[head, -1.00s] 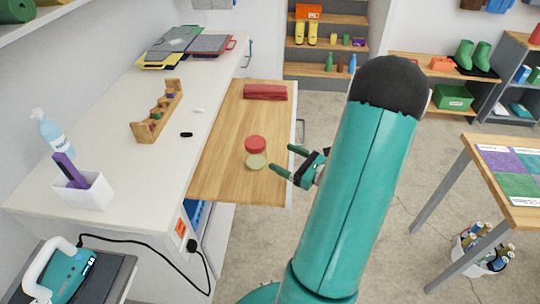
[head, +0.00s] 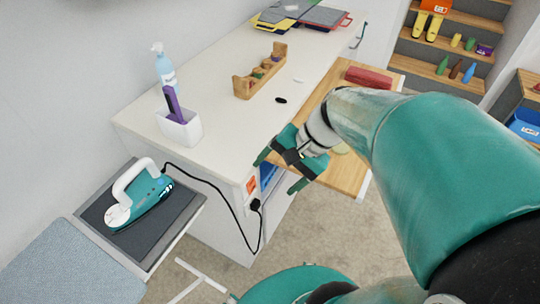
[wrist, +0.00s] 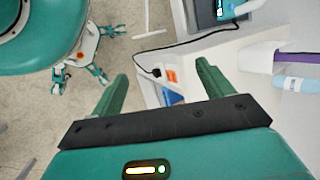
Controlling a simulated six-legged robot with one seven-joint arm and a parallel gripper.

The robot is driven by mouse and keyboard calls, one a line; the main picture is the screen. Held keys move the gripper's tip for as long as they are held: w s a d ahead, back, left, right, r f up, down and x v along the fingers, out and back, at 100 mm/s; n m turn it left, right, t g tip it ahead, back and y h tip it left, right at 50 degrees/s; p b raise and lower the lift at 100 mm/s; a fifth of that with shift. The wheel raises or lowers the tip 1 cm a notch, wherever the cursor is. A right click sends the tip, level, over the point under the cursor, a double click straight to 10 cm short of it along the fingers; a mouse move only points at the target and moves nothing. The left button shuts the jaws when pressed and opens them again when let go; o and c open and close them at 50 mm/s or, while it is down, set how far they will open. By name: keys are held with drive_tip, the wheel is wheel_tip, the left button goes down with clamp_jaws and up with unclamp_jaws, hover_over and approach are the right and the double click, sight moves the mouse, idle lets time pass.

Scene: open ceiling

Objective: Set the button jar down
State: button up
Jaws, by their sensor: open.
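My gripper (head: 279,172) is open and empty beside the front end of the white counter, with its fingers spread. In the wrist view my gripper (wrist: 162,72) has nothing between its fingers; the counter's end with an orange label and the floor lie beyond. A small pale green round thing (head: 342,148) shows on the wooden pull-out board (head: 350,172), partly covered by my arm. I cannot tell whether it is part of the button jar. The red round top seen beside it earlier is hidden now.
On the counter (head: 215,125) are a white holder (head: 180,128), a spray bottle (head: 165,68), a wooden rack (head: 258,80) and a small black oval (head: 281,100). A red bundle (head: 368,78) lies on the board's far end. An iron (head: 140,196) with a cord stands at left.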

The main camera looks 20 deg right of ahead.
drive_tip(key=s+a+r+n+t+h, duration=0.3)
drive_tip(key=r+n+h, duration=0.3)
drive_tip(key=n, duration=0.4)
drive_tip(key=shift+r, duration=0.9)
drive_tip(key=shift+c, duration=0.2)
